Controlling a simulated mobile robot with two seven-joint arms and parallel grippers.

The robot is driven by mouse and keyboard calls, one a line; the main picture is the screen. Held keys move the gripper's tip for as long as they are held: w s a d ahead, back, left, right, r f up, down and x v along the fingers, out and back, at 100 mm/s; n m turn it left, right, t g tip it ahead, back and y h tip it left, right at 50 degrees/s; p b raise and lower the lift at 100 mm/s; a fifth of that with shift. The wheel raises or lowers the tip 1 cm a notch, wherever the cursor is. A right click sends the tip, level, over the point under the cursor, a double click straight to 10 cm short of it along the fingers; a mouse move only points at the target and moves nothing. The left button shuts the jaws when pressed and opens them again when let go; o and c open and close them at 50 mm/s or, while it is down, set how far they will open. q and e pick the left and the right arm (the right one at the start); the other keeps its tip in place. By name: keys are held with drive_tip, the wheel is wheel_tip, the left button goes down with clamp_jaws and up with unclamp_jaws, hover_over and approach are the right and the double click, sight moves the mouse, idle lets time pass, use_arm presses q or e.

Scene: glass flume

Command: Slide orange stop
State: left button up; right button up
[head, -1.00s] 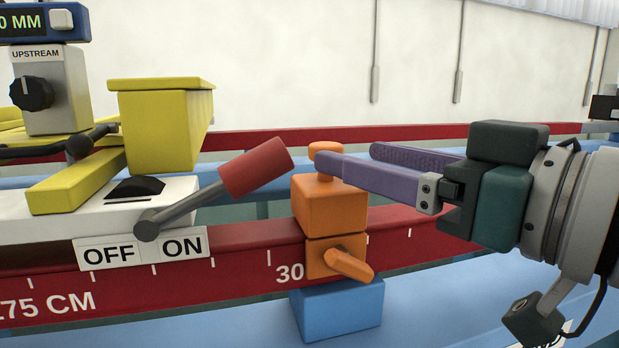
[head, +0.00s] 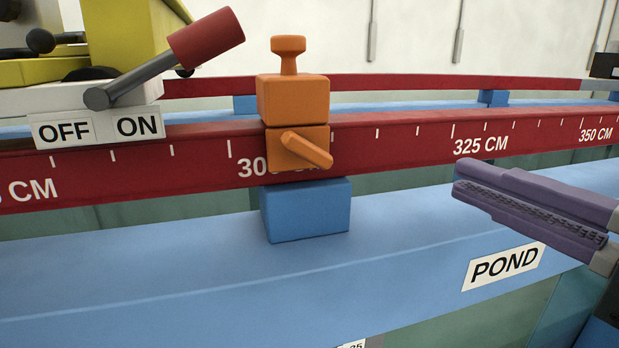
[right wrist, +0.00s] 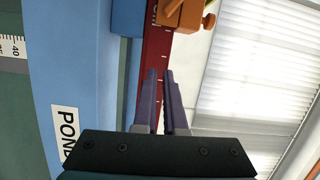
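The orange stop (head: 292,100) sits on the red rail (head: 400,135) at the 300 CM mark, partly covering that label. It is a block with a knob (head: 288,52) on top and a small lever (head: 306,150) on its front that slopes down to the right. In the right wrist view the stop (right wrist: 185,14) shows at the top edge, partly cut off. My right gripper (head: 465,182) is empty, right of the stop and in front of the rail, clear of both. Its purple fingers (right wrist: 160,74) show a narrow gap in the right wrist view. My left gripper is out of view.
A red-handled switch lever (head: 205,40) leans right above the OFF/ON label (head: 97,127), left of the stop. A blue block (head: 306,210) sits below the stop on the blue ledge (head: 180,270). The rail right of the stop, toward 325 and 350 CM, is clear.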

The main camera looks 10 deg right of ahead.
sight(335, 147)
drive_tip(key=shift+d+f+m, duration=0.1)
drive_tip(key=shift+d+m, duration=0.15)
drive_tip(key=shift+m, duration=0.15)
clamp_jaws()
drive_tip(key=p+x, duration=0.2)
drive_tip(key=x, duration=0.2)
drive_tip(key=p+x, duration=0.2)
drive_tip(key=x, duration=0.3)
drive_tip(key=shift+w+r, duration=0.1)
drive_tip(key=shift+r, duration=0.1)
drive_tip(key=a, duration=0.1)
drive_tip(key=a+p, duration=0.1)
drive_tip(key=a, duration=0.1)
drive_tip(key=shift+w+a+f+p, duration=0.15)
drive_tip(key=shift+w+p, duration=0.05)
drive_tip(key=shift+p, duration=0.1)
drive_tip(key=shift+a, duration=0.5)
